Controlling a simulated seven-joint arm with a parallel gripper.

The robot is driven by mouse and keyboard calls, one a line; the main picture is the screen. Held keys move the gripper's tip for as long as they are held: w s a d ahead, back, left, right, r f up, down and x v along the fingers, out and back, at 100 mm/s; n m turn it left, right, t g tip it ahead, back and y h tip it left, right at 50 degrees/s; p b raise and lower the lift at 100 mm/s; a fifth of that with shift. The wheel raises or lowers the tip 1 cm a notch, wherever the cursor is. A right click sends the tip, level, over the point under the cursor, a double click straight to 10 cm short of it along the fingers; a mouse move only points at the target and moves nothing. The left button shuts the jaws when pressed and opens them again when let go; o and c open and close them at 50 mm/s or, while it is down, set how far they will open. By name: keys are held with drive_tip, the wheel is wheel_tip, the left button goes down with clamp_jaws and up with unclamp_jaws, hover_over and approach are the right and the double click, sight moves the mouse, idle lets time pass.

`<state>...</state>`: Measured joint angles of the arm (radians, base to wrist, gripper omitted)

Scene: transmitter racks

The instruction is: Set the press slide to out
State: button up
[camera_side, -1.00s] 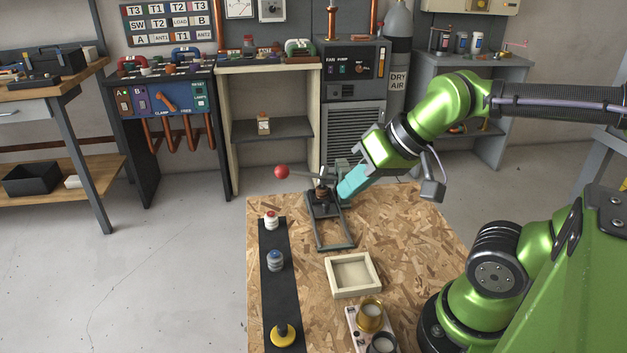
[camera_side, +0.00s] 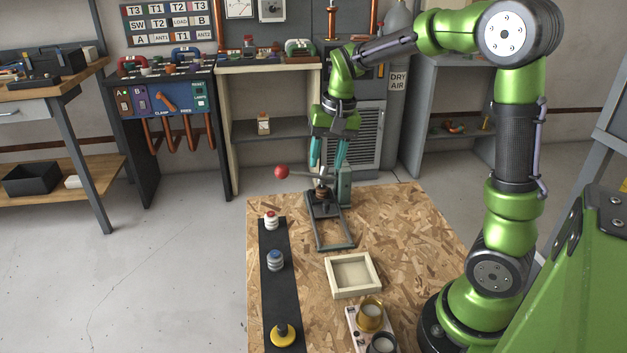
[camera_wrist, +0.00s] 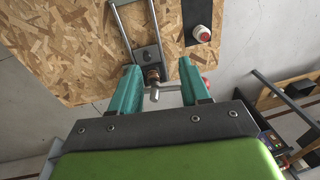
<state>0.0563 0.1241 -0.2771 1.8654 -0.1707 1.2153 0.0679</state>
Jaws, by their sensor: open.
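The press (camera_side: 321,201) stands at the far end of the wooden board, with a lever ending in a red ball (camera_side: 282,172) pointing left. Its slide rails (camera_side: 333,236) run from the press toward the near side of the board, forming an open frame. My gripper (camera_side: 327,170) points down just above the press, its teal fingers apart and empty. In the wrist view the press head (camera_wrist: 153,75) shows between the open fingers of my gripper (camera_wrist: 156,80), and the rails (camera_wrist: 130,22) extend away above it. I cannot tell whether the fingers touch the press.
A shallow cream tray (camera_side: 353,275) sits in front of the rails. A black strip (camera_side: 279,300) on the left bears a red-topped piece (camera_side: 271,220), a blue one (camera_side: 275,260) and a yellow one (camera_side: 283,334). Brass and dark cups (camera_side: 370,315) stand near the front. Benches line the back wall.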

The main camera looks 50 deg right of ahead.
drive_tip(key=m+g, duration=0.1)
drive_tip(key=m, duration=0.1)
hover_over(326, 203)
drive_tip(key=f, duration=0.2)
drive_tip(key=r, duration=0.2)
drive_tip(key=shift+m+g+h, duration=0.4)
wheel_tip(326, 203, down, 17)
drive_tip(key=shift+c, duration=0.4)
clamp_jaws()
